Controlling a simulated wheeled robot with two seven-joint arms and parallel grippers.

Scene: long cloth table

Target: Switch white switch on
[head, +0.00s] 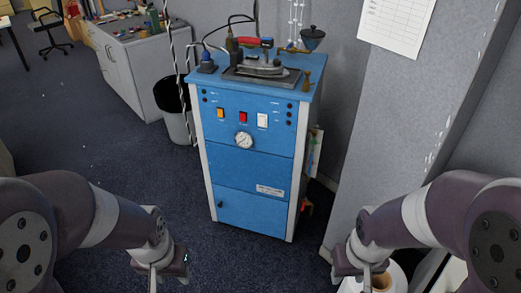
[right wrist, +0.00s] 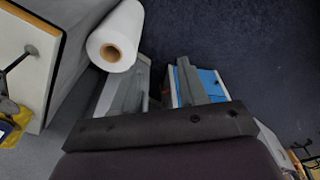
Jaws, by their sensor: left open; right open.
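The white switch (head: 262,120) is on the front panel of a blue cabinet machine (head: 250,165), right of a red switch (head: 243,117) and an orange switch (head: 220,113). Whether it is on or off is too small to tell. My left gripper (head: 165,272) is low at the lower left of the head view, in front of the machine and apart from it. My right gripper (head: 367,272) is low at the lower right, also apart from it. In the right wrist view the right gripper (right wrist: 162,88) is open and empty, its fingers spread apart.
A round gauge (head: 243,140) sits below the switches, and an iron (head: 262,64) rests on top. A waste bin (head: 174,108) stands to the left. A grey partition (head: 395,110) is at right, near a white roll (right wrist: 115,35). The carpet in front is clear.

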